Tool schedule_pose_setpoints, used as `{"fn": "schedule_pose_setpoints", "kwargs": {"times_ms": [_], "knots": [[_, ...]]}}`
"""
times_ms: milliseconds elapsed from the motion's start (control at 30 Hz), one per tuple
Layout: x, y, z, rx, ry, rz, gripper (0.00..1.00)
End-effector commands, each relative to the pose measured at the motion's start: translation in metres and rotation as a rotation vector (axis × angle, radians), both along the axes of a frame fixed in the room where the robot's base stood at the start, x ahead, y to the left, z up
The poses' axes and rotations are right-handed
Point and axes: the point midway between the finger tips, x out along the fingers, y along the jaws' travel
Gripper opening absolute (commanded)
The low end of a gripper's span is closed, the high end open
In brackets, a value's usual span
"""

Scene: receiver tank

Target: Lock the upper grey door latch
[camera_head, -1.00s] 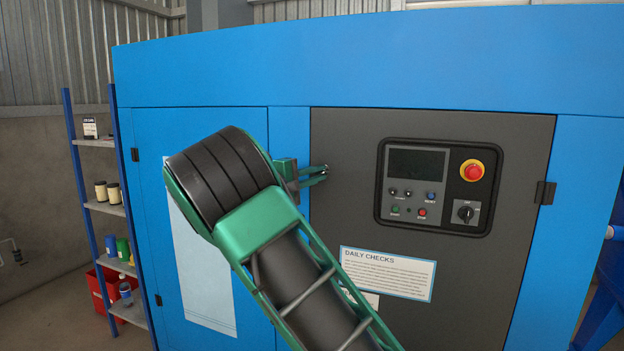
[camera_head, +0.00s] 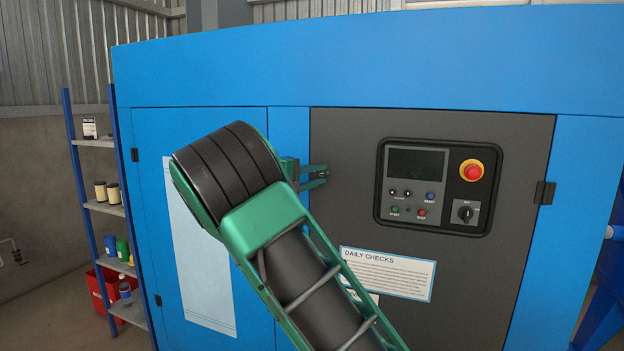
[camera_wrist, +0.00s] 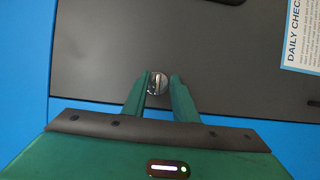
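The grey door (camera_head: 340,225) of the blue cabinet fills the middle of the head view and looks closed. Its upper latch (camera_wrist: 157,83) is a small round silver piece with an upright bar across it, near the door's left edge. My gripper (camera_wrist: 161,77) is open, with its two green fingers on either side of the latch in the wrist view. A small gap shows between the fingers and the bar; I cannot tell whether either touches. In the head view my gripper (camera_head: 323,174) points right at the door edge, and its tips mostly hide the latch.
A control panel (camera_head: 436,187) with a red emergency button (camera_head: 472,171) sits on the door to the right. A "Daily Checks" sheet (camera_head: 388,273) is below it. A shelf (camera_head: 100,207) with containers stands at the far left.

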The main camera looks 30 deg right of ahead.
Motion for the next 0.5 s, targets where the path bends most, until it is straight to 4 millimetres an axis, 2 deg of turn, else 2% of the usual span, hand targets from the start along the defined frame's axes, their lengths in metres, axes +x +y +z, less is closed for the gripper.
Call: {"fn": "schedule_pose_setpoints", "kwargs": {"times_ms": [167, 267, 500], "knots": [[0.0, 0.003, 0.001, 0.0, -0.002, 0.003, 0.26], [-0.001, 0.011, 0.001, -0.001, -0.001, 0.005, 0.26], [-0.012, 0.052, 0.001, -0.001, 0.0, 0.006, 0.26]]}}
